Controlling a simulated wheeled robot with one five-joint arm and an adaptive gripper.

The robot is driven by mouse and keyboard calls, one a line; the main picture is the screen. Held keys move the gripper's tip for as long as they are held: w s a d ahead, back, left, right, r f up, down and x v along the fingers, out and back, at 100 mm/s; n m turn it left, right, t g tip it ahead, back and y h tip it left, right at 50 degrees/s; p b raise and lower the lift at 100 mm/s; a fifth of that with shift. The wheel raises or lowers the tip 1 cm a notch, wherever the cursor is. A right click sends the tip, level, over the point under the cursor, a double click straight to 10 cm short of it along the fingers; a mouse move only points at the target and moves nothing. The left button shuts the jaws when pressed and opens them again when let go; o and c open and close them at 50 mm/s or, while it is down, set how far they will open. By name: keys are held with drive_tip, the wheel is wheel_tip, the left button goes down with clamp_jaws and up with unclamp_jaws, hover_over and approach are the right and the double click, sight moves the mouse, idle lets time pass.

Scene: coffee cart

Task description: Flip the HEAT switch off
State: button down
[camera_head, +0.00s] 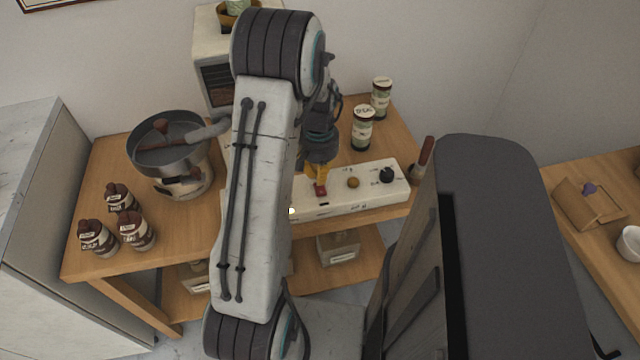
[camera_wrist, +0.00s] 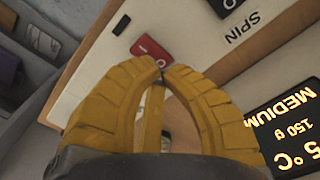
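A red rocker switch (camera_wrist: 150,48) with white marks sits on a white control panel (camera_head: 335,205). No HEAT label is readable beside it. It also shows in the head view (camera_head: 320,190), partly behind my gripper. My gripper (camera_wrist: 163,68) has yellow fingers with their tips together, holding nothing visible. The tips are right beside the red switch in the wrist view; I cannot tell whether they touch it. In the head view my gripper (camera_head: 319,182) points down at the panel, partly hidden by my arm.
A dark switch (camera_wrist: 228,4) labelled SPIN and a lit display (camera_wrist: 290,120) lie near the red switch. The panel also bears a brass knob (camera_head: 352,182) and a black knob (camera_head: 386,175). Jars (camera_head: 363,128), a metal pan (camera_head: 170,145) and brown-capped bottles (camera_head: 137,230) stand around.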

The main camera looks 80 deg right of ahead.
drive_tip(key=shift+r+p, duration=1.4)
drive_tip(key=shift+r, duration=0.85)
